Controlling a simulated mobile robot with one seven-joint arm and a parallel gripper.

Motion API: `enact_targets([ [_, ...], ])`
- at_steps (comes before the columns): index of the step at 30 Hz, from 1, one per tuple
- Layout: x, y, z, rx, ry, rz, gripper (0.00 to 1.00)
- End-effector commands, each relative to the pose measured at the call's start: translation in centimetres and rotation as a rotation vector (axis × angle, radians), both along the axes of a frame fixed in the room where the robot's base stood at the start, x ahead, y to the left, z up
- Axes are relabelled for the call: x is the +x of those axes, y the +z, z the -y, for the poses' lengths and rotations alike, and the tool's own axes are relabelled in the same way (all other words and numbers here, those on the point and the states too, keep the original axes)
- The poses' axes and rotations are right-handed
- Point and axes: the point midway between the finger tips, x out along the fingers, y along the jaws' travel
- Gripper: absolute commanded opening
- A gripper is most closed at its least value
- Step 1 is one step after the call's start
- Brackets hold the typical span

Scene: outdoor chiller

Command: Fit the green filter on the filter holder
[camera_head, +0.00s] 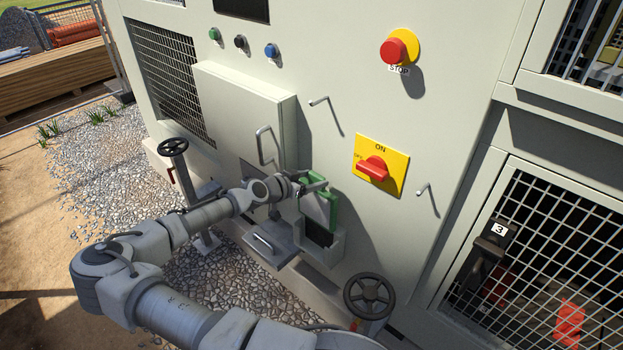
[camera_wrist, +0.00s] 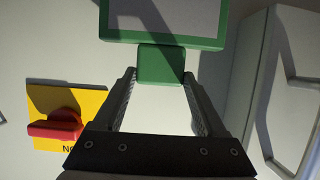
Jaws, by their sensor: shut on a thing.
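The green filter (camera_head: 334,212), a green frame around a grey panel, is upright against the front of the pale cabinet. My gripper (camera_head: 318,186) is shut on its upper part. In the wrist view, my gripper (camera_wrist: 160,78) has its fingers on either side of the filter's green tab (camera_wrist: 160,64), with the frame (camera_wrist: 165,41) beyond. The filter holder (camera_head: 328,255) is a grey open-topped box on the cabinet, directly below the filter. The filter's lower end is at the holder's upper opening. I cannot tell how far it sits inside.
A cabinet box with a handle (camera_head: 266,146) stands left of my gripper. A red switch on a yellow plate (camera_head: 395,165) is to the right, with a small peg (camera_head: 424,190) beyond.

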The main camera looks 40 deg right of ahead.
Motion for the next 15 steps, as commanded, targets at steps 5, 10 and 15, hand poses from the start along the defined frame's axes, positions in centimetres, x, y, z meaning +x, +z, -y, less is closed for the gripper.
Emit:
enact_targets([
  [5,0.0,0.1,0.0,-0.001,0.001,0.0,0.0],
  [10,0.0,0.4,-0.1,0.0,0.003,0.002,0.0],
  [15,0.0,-2.4,0.0,0.0,0.004,0.004,0.0],
])
